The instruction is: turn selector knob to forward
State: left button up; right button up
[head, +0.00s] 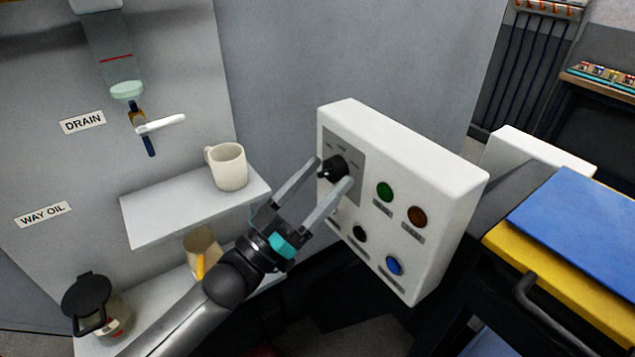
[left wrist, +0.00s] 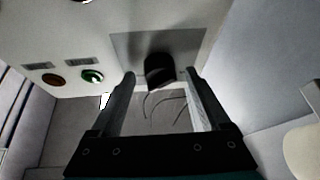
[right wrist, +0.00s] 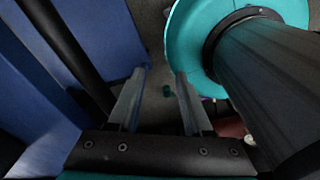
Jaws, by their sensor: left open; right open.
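The black selector knob (head: 334,168) sits on a grey plate at the upper left of the white control box (head: 440,185). My left gripper (head: 335,172) is open, with one finger on each side of the knob in the head view. In the left wrist view the knob (left wrist: 159,70) shows between and just beyond the two fingertips (left wrist: 160,75). I cannot tell whether the fingers touch it. The plate's position labels are too small to read. My right gripper (right wrist: 162,72) is open and empty in the right wrist view; it does not show in the head view.
Green (head: 385,191), brown (head: 417,216), black and blue (head: 394,265) buttons are on the same box face. A shelf (head: 150,220) with a cream mug (head: 228,167) stands left of my left arm. A cart with a blue top (head: 590,220) is at the right.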

pick_arm(q)
jog(key=b+v, duration=0.2)
jog(key=v, duration=1.3)
jog(key=shift+a, duration=0.15)
